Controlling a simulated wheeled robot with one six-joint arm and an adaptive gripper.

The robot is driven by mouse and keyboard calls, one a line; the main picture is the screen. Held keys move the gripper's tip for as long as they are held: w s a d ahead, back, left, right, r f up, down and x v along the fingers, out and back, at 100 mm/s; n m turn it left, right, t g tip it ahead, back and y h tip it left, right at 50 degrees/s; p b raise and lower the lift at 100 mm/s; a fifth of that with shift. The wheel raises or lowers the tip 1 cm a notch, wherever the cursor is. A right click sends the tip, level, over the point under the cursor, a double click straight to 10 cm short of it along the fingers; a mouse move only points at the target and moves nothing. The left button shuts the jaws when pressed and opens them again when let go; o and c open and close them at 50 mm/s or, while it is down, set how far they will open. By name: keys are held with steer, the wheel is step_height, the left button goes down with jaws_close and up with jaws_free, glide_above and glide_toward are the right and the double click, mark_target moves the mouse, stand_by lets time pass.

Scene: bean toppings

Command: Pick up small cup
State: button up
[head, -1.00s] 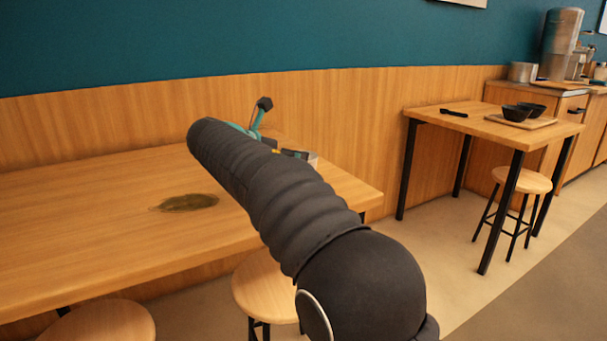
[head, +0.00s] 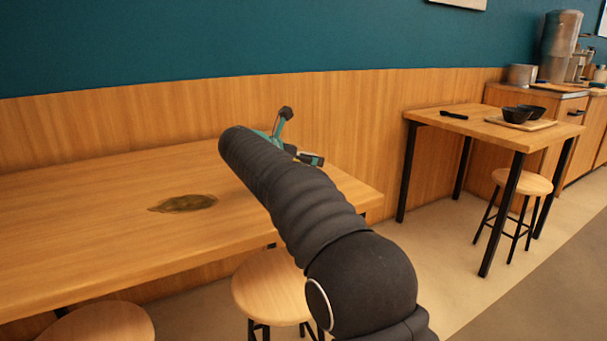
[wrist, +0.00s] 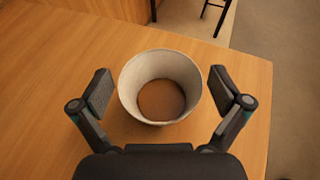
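The small cup (wrist: 128,79) is in the wrist view, pale grey and round, seen from above with a brown inside bottom. It stands on the wooden table (wrist: 45,80) near its edge. My gripper (wrist: 160,90) is open, with one finger on the left and one on the right of the cup, and a gap shows on both sides. In the head view my gripper (head: 300,140) is partly hidden behind my own dark arm over the table's right end. The cup is hidden there.
A dark greenish-brown patch (head: 183,203) lies on the near table. A wooden stool (head: 272,287) stands below its front edge. Floor separates the tables.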

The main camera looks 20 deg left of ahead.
steer(key=c, duration=1.1)
steer(key=shift+r, duration=0.1)
